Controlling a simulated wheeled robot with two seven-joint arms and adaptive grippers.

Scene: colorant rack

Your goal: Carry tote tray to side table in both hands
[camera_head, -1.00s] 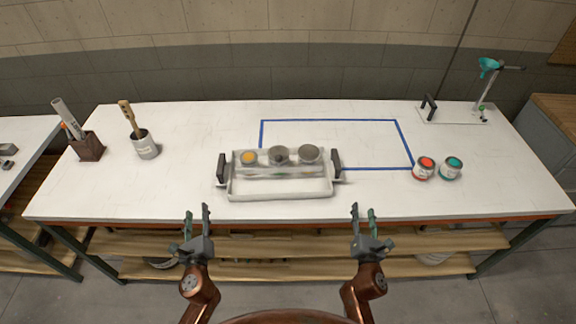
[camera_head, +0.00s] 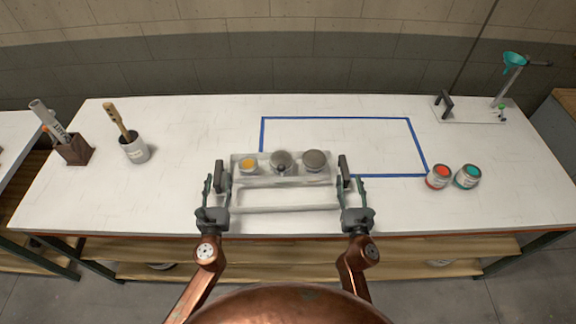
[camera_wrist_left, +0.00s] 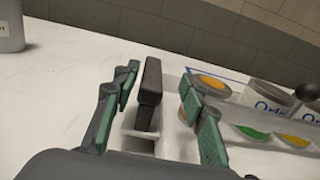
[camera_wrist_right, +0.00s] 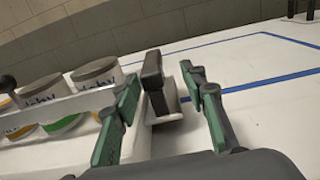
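The white tote tray (camera_head: 287,209) sits on the white worktable, holding three cans in its back row. Its left black handle (camera_wrist_left: 149,93) stands between the open green-padded fingers of my left gripper (camera_wrist_left: 160,100). Its right black handle (camera_wrist_right: 153,80) stands between the open fingers of my right gripper (camera_wrist_right: 165,100). Both grippers also show at the tray's two ends in the head view, left (camera_head: 214,190) and right (camera_head: 353,188). Neither gripper appears closed on its handle. A side table (camera_head: 12,135) shows partly at the far left.
A brush pot (camera_head: 135,150) and a brown holder (camera_head: 75,150) stand on the table's left. Two paint cans, red (camera_head: 438,177) and teal (camera_head: 467,177), stand at right. A blue taped outline (camera_head: 340,119) lies behind the tray. A funnel stand (camera_head: 480,115) is at back right.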

